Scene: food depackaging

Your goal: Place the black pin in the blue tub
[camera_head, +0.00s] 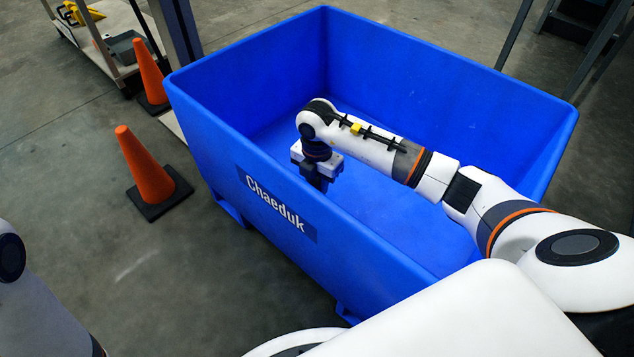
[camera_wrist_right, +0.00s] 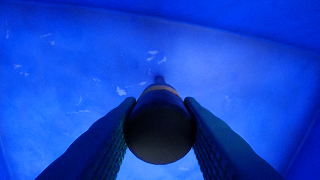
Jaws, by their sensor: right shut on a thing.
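The blue tub (camera_head: 240,185) stands in the middle of the head view, with a "Chaeduk" label on its near wall. My right arm reaches over its rim. My right gripper (camera_head: 318,184) points down inside the tub near the labelled wall; its fingertips are partly hidden by that wall. In the right wrist view, the two fingers (camera_wrist_right: 160,135) are shut on the black pin (camera_wrist_right: 160,128), seen end-on with an orange band farther along it. The blue tub floor (camera_wrist_right: 70,65) lies beyond the pin. My left gripper is out of the head view; only part of my left arm shows.
Two orange cones, one nearer (camera_head: 146,168) and one farther (camera_head: 150,75), stand on the floor left of the tub. A cart (camera_head: 100,45) is at the upper left. Metal posts (camera_head: 590,50) stand at the upper right. The tub's visible floor (camera_head: 385,205) looks empty.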

